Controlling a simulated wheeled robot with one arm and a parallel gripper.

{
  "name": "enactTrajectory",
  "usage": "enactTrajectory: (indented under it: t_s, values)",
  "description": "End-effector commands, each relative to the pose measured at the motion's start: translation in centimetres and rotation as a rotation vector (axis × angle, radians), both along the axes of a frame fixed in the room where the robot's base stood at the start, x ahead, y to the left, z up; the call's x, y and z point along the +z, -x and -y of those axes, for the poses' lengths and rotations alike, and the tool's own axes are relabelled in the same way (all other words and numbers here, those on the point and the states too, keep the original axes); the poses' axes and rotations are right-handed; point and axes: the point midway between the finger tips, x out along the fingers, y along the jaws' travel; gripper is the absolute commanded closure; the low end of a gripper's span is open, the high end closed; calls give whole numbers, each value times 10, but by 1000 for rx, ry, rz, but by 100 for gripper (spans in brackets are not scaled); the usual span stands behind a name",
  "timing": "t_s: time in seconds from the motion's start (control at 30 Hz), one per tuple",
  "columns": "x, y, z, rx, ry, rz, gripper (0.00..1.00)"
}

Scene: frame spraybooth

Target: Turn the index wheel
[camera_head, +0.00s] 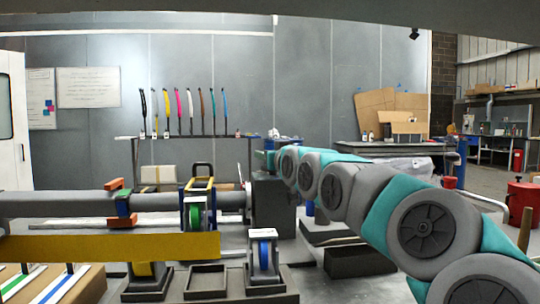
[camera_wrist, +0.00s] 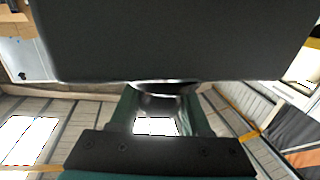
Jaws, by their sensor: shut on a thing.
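My gripper (camera_head: 264,160) is at the far end of my outstretched arm, at the top of a dark box-like housing (camera_head: 272,205) at the end of the long grey bar. In the wrist view my gripper (camera_wrist: 163,112) has its teal fingers on either side of a shiny rounded metal part (camera_wrist: 165,88) and is shut on it. This part sits against a large dark block (camera_wrist: 180,40). It seems to be part of the index wheel, but most of it is hidden by the block and fingers, so its full shape cannot be told.
The grey bar (camera_head: 90,203) runs in from the left, with a yellow beam (camera_head: 110,247) below it. A red drum (camera_head: 523,200) stands far right.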

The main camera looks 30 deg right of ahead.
Motion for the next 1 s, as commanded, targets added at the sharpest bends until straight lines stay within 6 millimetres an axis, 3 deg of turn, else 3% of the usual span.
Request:
enactTrajectory:
  t_s: [0.93, 0.97, 1.0]
  values:
    - [1, 0, -3, 99, 0, 2, 100]
    - [1, 0, -3, 99, 0, 2, 50]
    - [1, 0, -3, 99, 0, 2, 45]
